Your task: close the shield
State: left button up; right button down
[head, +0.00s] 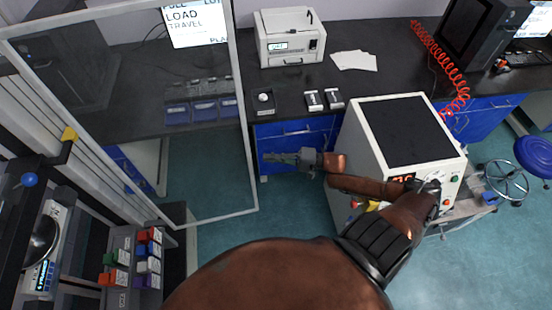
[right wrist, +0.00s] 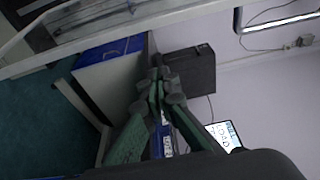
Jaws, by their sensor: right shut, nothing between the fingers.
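The shield (head: 247,135) is a large clear panel in a pale frame at the left of the head view. It stands out at an angle from the machine at the far left, and the bench behind shows through it. My right gripper (head: 276,157) is shut and empty, its fingers pointing left, to the right of the frame's right edge. A gap shows between them in the picture. In the right wrist view the shut fingertips (right wrist: 160,82) show with nothing between them. Long pale bars cross the upper left there; I cannot tell whether they are the shield's frame. My left gripper is out of view.
A white cabinet-like instrument (head: 390,175) stands close below and beside my right arm. A dark bench (head: 360,85) with a printer-like white device (head: 290,40) lies behind. A scale (head: 45,250) and coloured blocks (head: 150,250) are at lower left. Floor (head: 215,170) is open below the shield.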

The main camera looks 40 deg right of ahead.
jog(key=shift+w+a+p, duration=0.15)
jog(key=shift+a+p, duration=0.4)
jog(key=shift+a, duration=2.2)
